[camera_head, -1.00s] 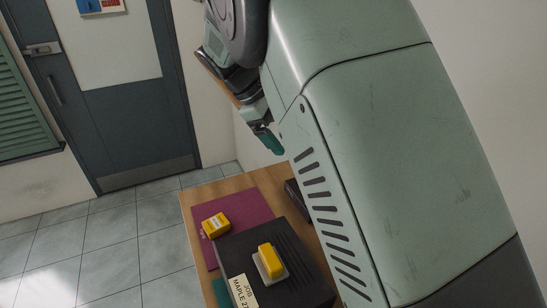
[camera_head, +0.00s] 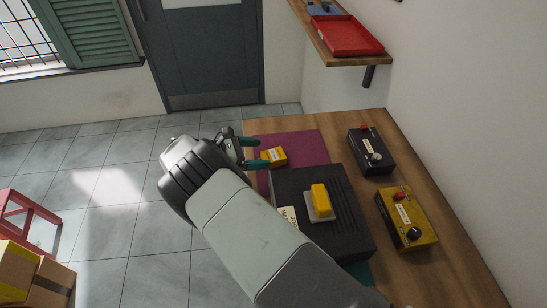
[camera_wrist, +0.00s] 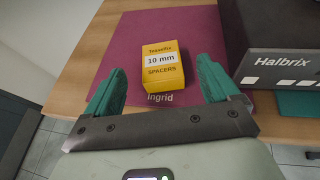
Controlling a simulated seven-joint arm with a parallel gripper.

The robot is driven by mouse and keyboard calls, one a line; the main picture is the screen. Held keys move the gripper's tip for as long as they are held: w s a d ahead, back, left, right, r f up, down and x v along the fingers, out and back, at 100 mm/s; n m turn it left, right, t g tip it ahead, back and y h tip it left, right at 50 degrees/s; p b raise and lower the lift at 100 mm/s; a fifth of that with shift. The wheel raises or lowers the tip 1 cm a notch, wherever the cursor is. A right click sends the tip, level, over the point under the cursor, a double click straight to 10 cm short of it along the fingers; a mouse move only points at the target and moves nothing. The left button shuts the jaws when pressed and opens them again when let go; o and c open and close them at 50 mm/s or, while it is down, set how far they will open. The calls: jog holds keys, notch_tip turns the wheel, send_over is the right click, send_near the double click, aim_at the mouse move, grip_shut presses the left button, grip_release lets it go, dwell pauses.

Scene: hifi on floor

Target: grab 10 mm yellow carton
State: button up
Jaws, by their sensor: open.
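The yellow carton (camera_head: 273,157) lies on a maroon mat (camera_head: 305,147) near the table's left edge. In the wrist view the carton (camera_wrist: 161,70) reads "10 mm SPACERS" and stands between and just beyond my two green fingers. My gripper (camera_head: 256,153) is open and empty, reaching in from the left with its fingertips close to the carton. In the wrist view my gripper (camera_wrist: 160,68) has a clear gap on each side of the carton. I cannot tell whether the fingertips are level with it.
A black Halbrix unit (camera_head: 345,235) bears a yellow block (camera_head: 320,197) on a grey base, right of the carton. A black control box (camera_head: 371,150) and a yellow one (camera_head: 407,218) stand along the wall side. A red tray (camera_head: 347,36) rests on a shelf above.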

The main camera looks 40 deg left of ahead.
aim_at(276, 154)
jog(key=x, duration=0.8)
jog(key=shift+s+f, duration=0.1)
jog(key=shift+f, duration=0.1)
jog(key=c, duration=1.1)
jog(key=shift+r, duration=0.1)
